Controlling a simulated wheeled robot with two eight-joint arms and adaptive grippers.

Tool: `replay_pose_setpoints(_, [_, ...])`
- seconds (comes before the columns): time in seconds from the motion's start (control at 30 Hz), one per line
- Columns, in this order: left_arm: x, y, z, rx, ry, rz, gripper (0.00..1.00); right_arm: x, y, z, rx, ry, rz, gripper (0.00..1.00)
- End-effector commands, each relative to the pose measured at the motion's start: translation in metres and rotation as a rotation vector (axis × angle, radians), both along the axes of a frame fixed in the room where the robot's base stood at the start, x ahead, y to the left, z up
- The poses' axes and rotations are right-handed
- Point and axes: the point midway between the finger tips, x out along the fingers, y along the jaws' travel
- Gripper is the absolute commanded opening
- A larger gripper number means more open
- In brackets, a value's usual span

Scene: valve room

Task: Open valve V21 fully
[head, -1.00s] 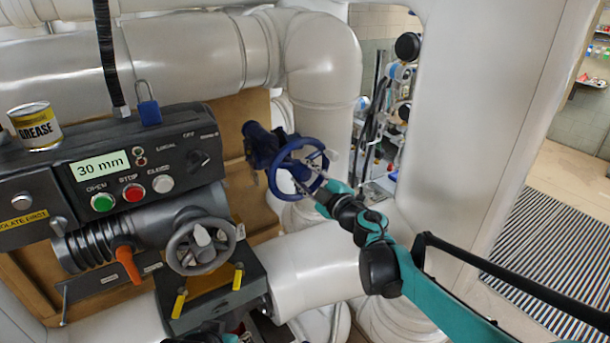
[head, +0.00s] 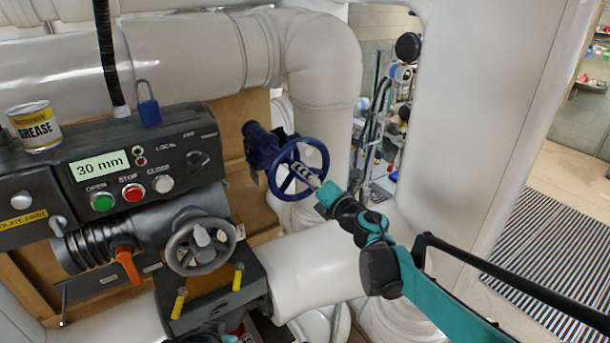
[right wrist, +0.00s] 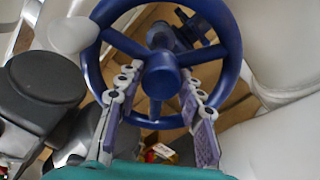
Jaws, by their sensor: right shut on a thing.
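A blue handwheel (head: 283,182) on a blue valve body (head: 258,146) stands in front of the white vertical pipe. I cannot read a V21 tag on it. My right gripper (head: 311,179) is at this wheel, shut on it near the hub. In the right wrist view the blue wheel (right wrist: 232,50) fills the upper middle, and the two fingers of my right gripper (right wrist: 158,100) lie on either side of the lower spoke, below the hub. The exact contact is hard to see. My left gripper is not visible.
A control box (head: 110,165) reads 30 mm and has green, red and white buttons. Below it are a grey handwheel (head: 200,245) and an orange lever (head: 128,266). A grease can (head: 36,130) and blue padlock (head: 149,110) are on top. A white pipe (head: 310,270) runs below the blue wheel.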

Motion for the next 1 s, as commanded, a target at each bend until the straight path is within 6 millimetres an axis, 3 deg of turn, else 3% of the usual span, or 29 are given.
replay_pose_setpoints(0.13, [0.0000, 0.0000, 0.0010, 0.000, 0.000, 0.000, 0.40, 0.0052, -0.0019, 0.0060, -0.161, -0.122, -0.010, 0.04])
replay_pose_setpoints(0.37, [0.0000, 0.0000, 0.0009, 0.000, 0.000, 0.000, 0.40, 0.0053, -0.0018, 0.0061, -0.285, -0.212, -0.010, 0.04])
replay_pose_setpoints(0.7, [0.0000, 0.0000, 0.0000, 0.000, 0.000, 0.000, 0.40, 0.0051, -0.0015, 0.0060, -0.719, -0.526, -0.011, 0.04])
replay_pose_setpoints(1.0, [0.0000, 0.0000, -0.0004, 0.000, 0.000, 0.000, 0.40, 0.0050, -0.0012, 0.0059, -0.873, -0.637, -0.011, 0.04])
